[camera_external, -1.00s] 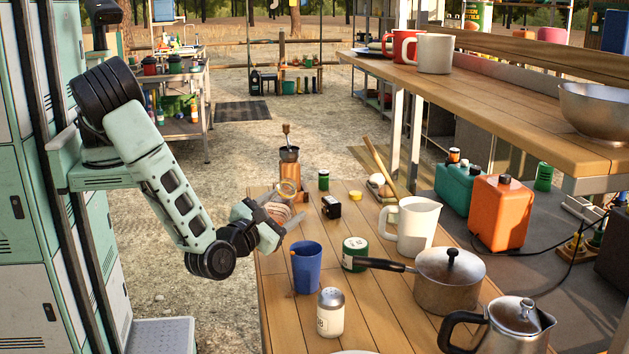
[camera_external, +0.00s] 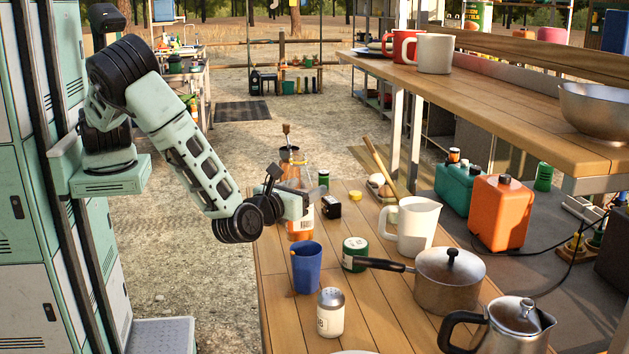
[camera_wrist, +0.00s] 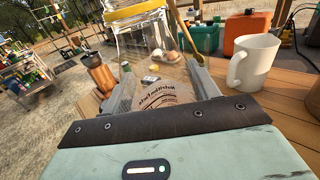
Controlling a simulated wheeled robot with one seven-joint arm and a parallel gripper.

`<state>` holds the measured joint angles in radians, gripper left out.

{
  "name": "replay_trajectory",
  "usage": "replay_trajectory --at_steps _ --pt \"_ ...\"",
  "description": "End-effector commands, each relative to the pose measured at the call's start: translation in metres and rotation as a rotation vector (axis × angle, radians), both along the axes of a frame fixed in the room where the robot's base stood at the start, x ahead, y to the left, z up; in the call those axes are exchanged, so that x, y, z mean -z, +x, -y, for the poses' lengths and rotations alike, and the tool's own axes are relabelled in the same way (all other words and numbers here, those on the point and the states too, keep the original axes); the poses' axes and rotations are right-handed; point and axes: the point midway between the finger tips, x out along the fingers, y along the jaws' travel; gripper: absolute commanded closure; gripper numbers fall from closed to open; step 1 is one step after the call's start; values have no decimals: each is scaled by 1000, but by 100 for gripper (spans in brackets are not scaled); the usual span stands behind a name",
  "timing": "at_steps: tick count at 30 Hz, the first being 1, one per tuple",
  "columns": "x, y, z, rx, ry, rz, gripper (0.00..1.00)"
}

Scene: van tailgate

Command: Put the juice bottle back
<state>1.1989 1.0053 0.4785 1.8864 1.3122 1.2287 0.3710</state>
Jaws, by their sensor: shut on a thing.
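The juice bottle (camera_external: 301,226) is clear with orange contents and a pale label. It stands about upright at the far left end of the wooden table in the external view. My gripper (camera_external: 305,202) is shut around its middle, coming from the left. In the wrist view the bottle's curved, printed side (camera_wrist: 168,93) lies between the two fingers (camera_wrist: 160,72). The bottle's base is close to the tabletop (camera_external: 285,335); I cannot tell whether it touches. My gripper hides part of the bottle.
A grinder (camera_external: 287,143) stands behind the bottle. A raised wooden shelf (camera_external: 490,110) overhangs at the right.

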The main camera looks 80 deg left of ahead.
Motion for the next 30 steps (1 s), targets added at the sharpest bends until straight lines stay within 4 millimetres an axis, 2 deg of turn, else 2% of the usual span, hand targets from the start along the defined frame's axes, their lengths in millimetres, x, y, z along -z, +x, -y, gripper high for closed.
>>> replay_trajectory --at_steps 3,6,9,11,19,26,30 --pt "-19 26 -25 -11 -3 4 71" --pt "-34 42 -41 -14 2 2 71" --pt "-43 51 -52 -16 7 3 71" --pt "-43 53 -55 -15 11 1 71" --pt "-1 55 -57 -14 14 0 71" --pt "17 55 -57 -14 11 1 71" --pt "33 55 -57 -15 13 0 71"
